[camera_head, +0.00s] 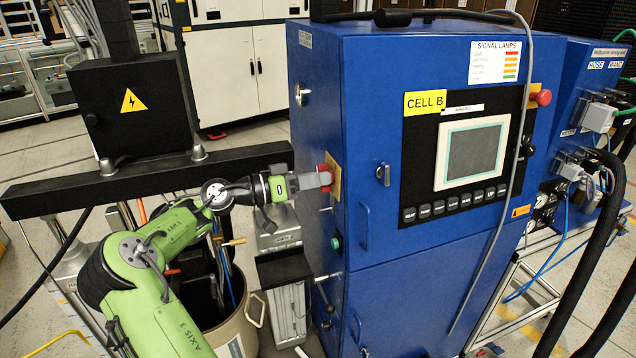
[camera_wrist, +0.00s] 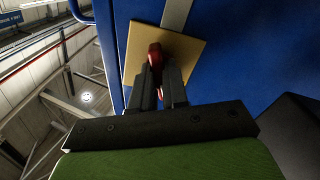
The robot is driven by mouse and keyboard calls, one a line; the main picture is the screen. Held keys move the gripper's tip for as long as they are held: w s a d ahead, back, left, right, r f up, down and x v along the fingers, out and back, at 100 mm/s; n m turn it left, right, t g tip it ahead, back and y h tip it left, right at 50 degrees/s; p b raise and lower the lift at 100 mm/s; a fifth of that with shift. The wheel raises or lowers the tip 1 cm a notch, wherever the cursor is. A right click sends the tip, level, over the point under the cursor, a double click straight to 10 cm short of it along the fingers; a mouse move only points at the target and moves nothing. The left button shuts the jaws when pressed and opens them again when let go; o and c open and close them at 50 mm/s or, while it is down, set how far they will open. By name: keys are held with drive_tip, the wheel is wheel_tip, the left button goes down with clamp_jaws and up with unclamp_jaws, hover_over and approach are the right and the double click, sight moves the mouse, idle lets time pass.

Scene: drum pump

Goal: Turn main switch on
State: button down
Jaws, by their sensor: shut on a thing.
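The main switch is a red handle (camera_head: 326,172) on a yellow plate (camera_head: 335,181), on the left side face of the blue cabinet (camera_head: 372,80). In the wrist view the red handle (camera_wrist: 156,58) stands out from the yellow plate (camera_wrist: 190,57). My gripper (camera_head: 322,180) reaches the switch from the left, with its fingers (camera_wrist: 160,80) on either side of the red handle and shut on it. The fingers hide part of the handle, and I cannot read any on or off marking.
A green button (camera_head: 336,242) and a lever handle (camera_head: 328,278) sit lower on the same cabinet side. A dark box with a warning sign (camera_head: 133,100) stands on a black beam (camera_head: 150,180) at the left. A beige drum (camera_head: 243,330) stands below my arm.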

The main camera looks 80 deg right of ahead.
drive_tip(key=shift+f+m+b, duration=0.2)
drive_tip(key=shift+m+b, duration=1.2)
drive_tip(key=shift+b, duration=0.25)
drive_tip(key=shift+r, duration=0.15)
drive_tip(key=shift+m+b, duration=0.7)
drive_tip(key=shift+b, duration=0.15)
drive_tip(key=shift+m+b, duration=0.35)
drive_tip(key=shift+m, duration=0.15)
drive_tip(key=c, duration=1)
unclamp_jaws()
drive_tip(key=shift+w, duration=0.15)
